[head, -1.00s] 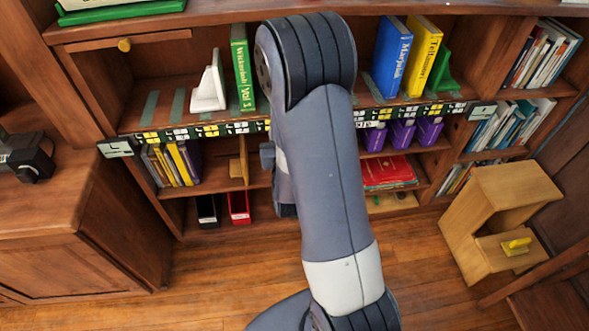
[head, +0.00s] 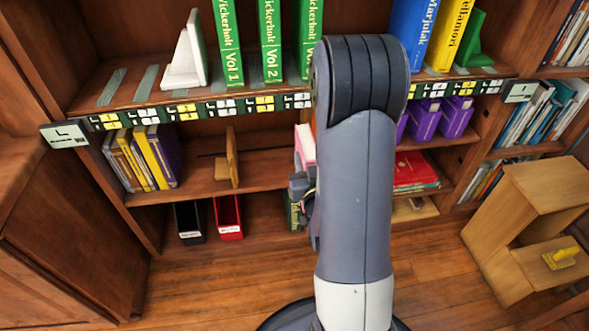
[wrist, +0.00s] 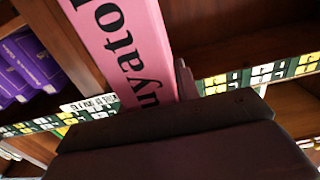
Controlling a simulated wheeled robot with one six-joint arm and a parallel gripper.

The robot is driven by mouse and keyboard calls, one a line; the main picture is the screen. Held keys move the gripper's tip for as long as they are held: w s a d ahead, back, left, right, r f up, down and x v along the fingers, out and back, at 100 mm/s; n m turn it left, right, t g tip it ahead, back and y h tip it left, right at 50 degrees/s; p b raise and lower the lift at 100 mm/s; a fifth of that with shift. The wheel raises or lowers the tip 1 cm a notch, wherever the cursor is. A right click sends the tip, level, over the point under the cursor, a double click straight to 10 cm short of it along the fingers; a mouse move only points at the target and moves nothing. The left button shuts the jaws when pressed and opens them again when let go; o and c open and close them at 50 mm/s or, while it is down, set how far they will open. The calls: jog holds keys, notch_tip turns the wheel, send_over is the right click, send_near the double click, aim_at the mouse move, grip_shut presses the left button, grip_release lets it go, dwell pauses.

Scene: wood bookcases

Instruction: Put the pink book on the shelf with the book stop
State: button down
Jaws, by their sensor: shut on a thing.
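The pink book (wrist: 125,45) stands out large in the wrist view, dark lettering along its spine, gripped at its lower end. In the head view a small part of the pink book (head: 305,146) shows left of my arm. My gripper (head: 301,182) is shut on it, in front of the bookcase, mostly hidden by my arm. A wooden book stop (head: 231,162) stands on the middle shelf (head: 265,171), right of several yellow and purple books. A white book stop (head: 188,52) and a green one (head: 473,40) stand on the upper shelf (head: 130,86).
Green volumes (head: 229,42), a blue book (head: 411,32) and a yellow book (head: 448,35) stand on the upper shelf. Purple boxes (head: 425,120) and red books (head: 415,168) lie right of my arm. A wooden step stool (head: 540,200) stands at right.

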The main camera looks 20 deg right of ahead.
jog(key=w+d+f+b, duration=0.1)
jog(key=w+d+f, duration=0.1)
jog(key=w, duration=0.6)
jog(key=w+d+f+b, duration=0.2)
jog(key=w+d, duration=0.1)
jog(key=w, duration=0.6)
jog(key=shift+w+d+f, duration=0.15)
jog(key=shift+d+f, duration=0.05)
jog(key=shift+f, duration=0.15)
jog(key=shift+f+b, duration=0.2)
jog(key=shift+b, duration=0.2)
jog(key=c, duration=1)
grip_release()
jog(key=shift+c, duration=0.2)
jog(key=shift+r, duration=0.15)
jog(key=p+v, duration=0.1)
jog(key=v, duration=1.1)
jog(key=shift+p, duration=0.35)
